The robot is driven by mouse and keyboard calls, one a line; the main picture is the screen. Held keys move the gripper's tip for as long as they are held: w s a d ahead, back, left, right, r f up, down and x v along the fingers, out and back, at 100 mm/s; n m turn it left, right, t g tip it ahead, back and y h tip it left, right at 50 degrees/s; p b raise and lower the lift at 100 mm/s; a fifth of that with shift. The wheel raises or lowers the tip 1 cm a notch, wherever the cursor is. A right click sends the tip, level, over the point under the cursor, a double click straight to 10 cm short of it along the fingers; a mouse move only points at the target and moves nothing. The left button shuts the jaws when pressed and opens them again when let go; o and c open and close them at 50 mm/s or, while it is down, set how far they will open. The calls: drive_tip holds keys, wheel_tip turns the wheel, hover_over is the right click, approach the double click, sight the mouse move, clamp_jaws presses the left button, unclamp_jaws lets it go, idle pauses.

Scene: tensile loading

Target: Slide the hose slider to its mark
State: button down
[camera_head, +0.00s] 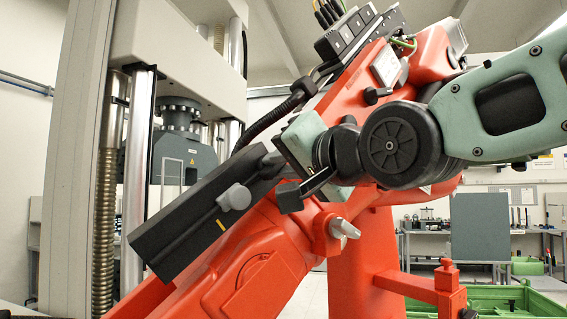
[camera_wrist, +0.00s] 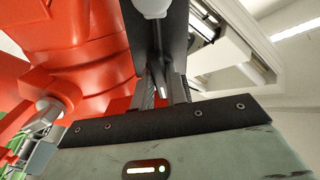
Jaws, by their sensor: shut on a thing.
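A long black housing (camera_head: 185,222) runs diagonally along the red arm in the head view, with a grey knob (camera_head: 234,197) on its face. A short yellow mark (camera_head: 221,225) lies on the housing just below the knob. My gripper (camera_head: 268,166) is shut at the housing's upper right end, on a dark part that I take for the hose slider. The fingers largely hide that part. In the wrist view my gripper (camera_wrist: 163,82) reaches up to the black housing (camera_wrist: 172,38), with the pale knob (camera_wrist: 153,7) beyond the fingertips. The yellow mark does not show there.
A black corrugated hose (camera_head: 268,121) runs just above the housing. The red robot arm (camera_head: 255,262) lies close behind and below. A testing machine with a threaded column (camera_head: 105,200) stands at the left. A green crate (camera_head: 490,297) is at the lower right.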

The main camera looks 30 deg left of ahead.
drive_tip(key=m+b, duration=0.2)
drive_tip(key=m, duration=0.2)
drive_tip(key=shift+f, duration=0.2)
drive_tip(key=shift+r+m+b, duration=0.1)
drive_tip(key=shift+m+b, duration=0.9)
drive_tip(key=shift+m, duration=0.2)
